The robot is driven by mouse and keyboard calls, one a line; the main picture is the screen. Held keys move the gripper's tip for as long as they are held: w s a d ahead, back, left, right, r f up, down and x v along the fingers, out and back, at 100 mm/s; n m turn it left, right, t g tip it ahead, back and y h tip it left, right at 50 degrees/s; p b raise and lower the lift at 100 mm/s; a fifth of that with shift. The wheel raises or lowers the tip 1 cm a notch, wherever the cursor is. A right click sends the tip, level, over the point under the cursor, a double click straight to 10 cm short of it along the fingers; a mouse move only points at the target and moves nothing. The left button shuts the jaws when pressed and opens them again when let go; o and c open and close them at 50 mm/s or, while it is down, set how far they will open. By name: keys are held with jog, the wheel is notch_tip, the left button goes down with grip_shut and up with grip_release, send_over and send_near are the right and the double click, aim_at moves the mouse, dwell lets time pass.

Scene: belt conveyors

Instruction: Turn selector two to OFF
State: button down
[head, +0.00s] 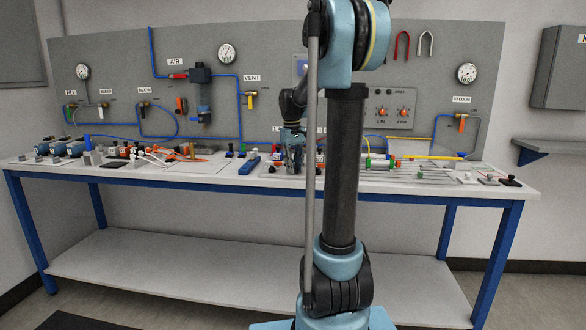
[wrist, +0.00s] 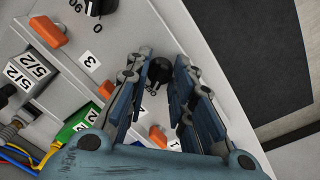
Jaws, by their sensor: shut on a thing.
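In the wrist view a black knob (wrist: 160,70), which looks like selector two from its place between the numbered ones, sits between the fingertips of my gripper (wrist: 162,66). The fingers are shut on it from both sides. In the head view my gripper (head: 292,150) points down at the bench top, partly beside my own arm; the knob cannot be made out there.
Another black knob (wrist: 95,5) with dial numbers is at the top. Orange pieces (wrist: 46,32) line the panel beside number labels, with a green block (wrist: 80,130) and cables at lower left. The bench (head: 130,178) carries several fixtures. Its edge is right of my gripper in the wrist view.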

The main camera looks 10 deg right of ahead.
jog(key=shift+w+r, duration=0.1)
jog(key=shift+w, duration=0.1)
dwell(0.4)
jog(key=c, duration=1.4)
grip_release()
jog(key=shift+s, duration=0.1)
jog(key=shift+o, duration=0.2)
notch_tip(320, 180, up, 12)
jog(key=shift+a, duration=0.35)
